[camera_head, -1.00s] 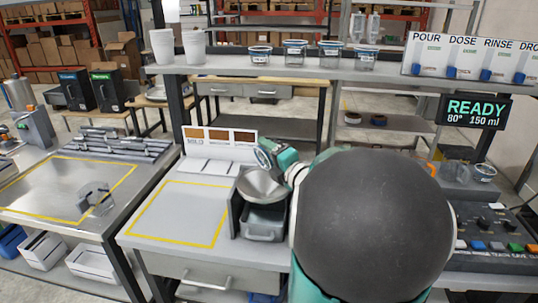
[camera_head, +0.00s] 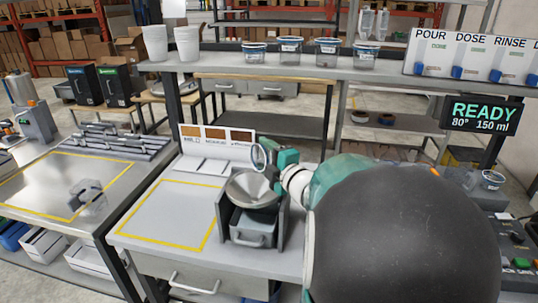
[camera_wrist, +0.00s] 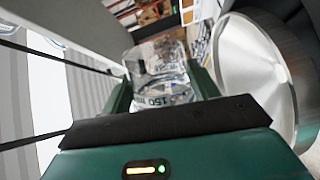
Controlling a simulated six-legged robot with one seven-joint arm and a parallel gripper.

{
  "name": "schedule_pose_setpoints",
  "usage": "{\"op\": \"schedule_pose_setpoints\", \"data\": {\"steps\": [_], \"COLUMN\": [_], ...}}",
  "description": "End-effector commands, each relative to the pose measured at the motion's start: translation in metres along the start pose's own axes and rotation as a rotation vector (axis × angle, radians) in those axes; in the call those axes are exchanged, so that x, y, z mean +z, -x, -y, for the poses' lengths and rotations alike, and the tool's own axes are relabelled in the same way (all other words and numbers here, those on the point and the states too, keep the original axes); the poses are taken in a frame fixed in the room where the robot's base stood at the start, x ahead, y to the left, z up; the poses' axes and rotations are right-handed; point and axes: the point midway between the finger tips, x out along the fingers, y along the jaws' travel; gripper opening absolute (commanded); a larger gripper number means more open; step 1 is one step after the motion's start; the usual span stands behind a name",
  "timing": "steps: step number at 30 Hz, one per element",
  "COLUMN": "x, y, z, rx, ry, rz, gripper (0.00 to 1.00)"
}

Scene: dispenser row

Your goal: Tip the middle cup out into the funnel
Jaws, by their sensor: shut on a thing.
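A clear cup is held tilted well over on its side in my gripper (camera_head: 268,163), which is shut on it above the funnel. In the head view the cup (camera_head: 259,157) shows as a round rim at the far edge of the funnel. In the wrist view the cup (camera_wrist: 160,75) sits between the green fingers and bears a 150 mark. The metal funnel (camera_head: 250,189) stands above a grey drawer-like bin; it also shows large at right in the wrist view (camera_wrist: 245,65). I cannot tell what is in the cup.
Several lidded cups (camera_head: 290,50) stand on the shelf behind. A yellow-outlined mat (camera_head: 165,215) lies left of the funnel and is clear. A screen (camera_head: 481,114) at right reads READY, 80°, 150 ml. A control panel (camera_head: 515,235) is partly hidden by my arm.

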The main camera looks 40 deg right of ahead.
Motion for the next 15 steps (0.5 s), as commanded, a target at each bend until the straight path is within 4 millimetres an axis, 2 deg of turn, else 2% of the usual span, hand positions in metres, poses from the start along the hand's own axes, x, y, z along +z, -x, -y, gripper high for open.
{"op": "schedule_pose_setpoints", "data": {"steps": [5, 15], "x": [-0.002, 0.013], "y": [0.0, -0.001], "z": [-0.001, -0.006], "rx": [-0.004, -0.025], "ry": [-0.086, -0.447], "rz": [-0.001, 0.0], "gripper": [0.33, 0.33]}}
